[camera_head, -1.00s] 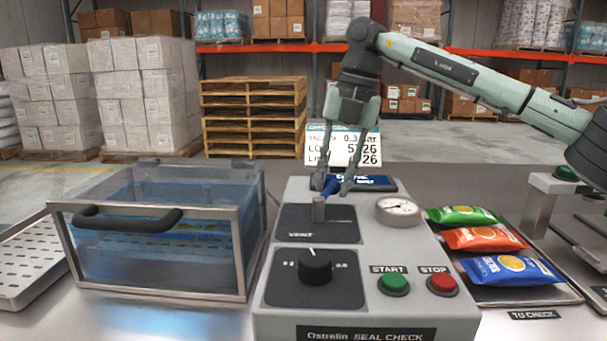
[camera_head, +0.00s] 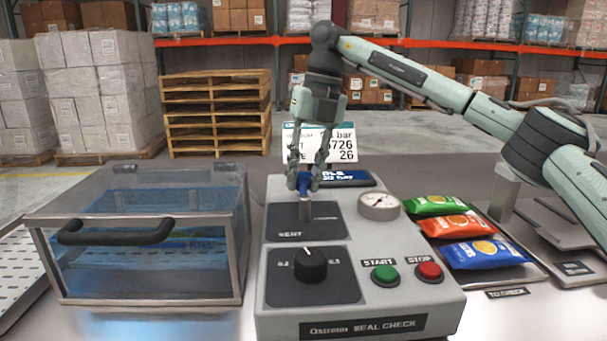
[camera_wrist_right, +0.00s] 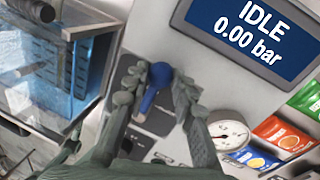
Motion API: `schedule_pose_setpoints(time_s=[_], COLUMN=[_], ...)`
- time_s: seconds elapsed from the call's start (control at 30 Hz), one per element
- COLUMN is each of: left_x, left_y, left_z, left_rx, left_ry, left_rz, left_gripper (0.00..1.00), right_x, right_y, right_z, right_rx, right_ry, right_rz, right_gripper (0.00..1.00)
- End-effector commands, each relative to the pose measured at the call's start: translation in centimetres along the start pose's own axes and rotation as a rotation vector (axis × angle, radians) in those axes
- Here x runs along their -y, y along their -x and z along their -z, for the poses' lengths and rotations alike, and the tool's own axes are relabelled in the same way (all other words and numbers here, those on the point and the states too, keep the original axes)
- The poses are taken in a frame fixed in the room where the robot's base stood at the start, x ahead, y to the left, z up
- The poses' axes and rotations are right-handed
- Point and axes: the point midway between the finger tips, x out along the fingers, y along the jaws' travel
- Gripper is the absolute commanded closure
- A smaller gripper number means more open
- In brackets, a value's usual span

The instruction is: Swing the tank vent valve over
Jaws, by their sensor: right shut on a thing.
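The vent valve is a grey metal stem (camera_head: 306,209) with a blue handle (camera_head: 304,182), standing on the dark VENT plate (camera_head: 325,228) of the seal check machine. My right gripper (camera_head: 304,186) is at the handle, one finger on each side, and is shut on it. In the right wrist view the blue handle (camera_wrist_right: 153,88) shows between the fingers, its rounded end toward the display. The fingers hide part of the handle in the head view. My left gripper is not in view.
The water tank (camera_head: 150,235) with its black handle stands left of the machine. The display (camera_wrist_right: 245,35) reads IDLE, 0.00 bar. A gauge (camera_head: 379,206), black knob (camera_head: 310,265), green START (camera_head: 384,275) and red STOP (camera_head: 428,272) buttons are close by. Chip bags (camera_head: 484,253) lie at right.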

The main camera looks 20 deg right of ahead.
Motion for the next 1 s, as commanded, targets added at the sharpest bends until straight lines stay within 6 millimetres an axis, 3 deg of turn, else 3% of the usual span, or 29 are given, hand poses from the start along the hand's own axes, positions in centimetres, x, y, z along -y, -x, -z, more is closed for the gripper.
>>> schedule_pose_setpoints(time_s=[0.13,0.17,0.33,0.67,0.77,1.0], left_x=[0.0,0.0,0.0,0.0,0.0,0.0], left_y=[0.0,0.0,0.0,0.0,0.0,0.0], left_z=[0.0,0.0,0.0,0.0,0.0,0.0], left_rx=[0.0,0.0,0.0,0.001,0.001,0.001], left_ry=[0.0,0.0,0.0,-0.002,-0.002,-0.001], left_rz=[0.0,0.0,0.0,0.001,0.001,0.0], left_gripper=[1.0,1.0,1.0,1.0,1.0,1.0], right_x=[-0.2,-0.2,-0.1,-0.1,-0.1,-0.2], right_y=[0.1,0.1,0.1,0.3,1.4,6.3], right_z=[0.0,0.0,0.0,0.0,0.0,0.0], right_rx=[0.001,0.001,0.0,0.001,0.001,0.003], right_ry=[0.004,0.004,0.002,0.0,0.0,0.001], right_rz=[-0.002,-0.002,-0.002,-0.001,-0.001,-0.003], right_gripper=[1.0,0.74,0.54,0.54,0.54,0.54])
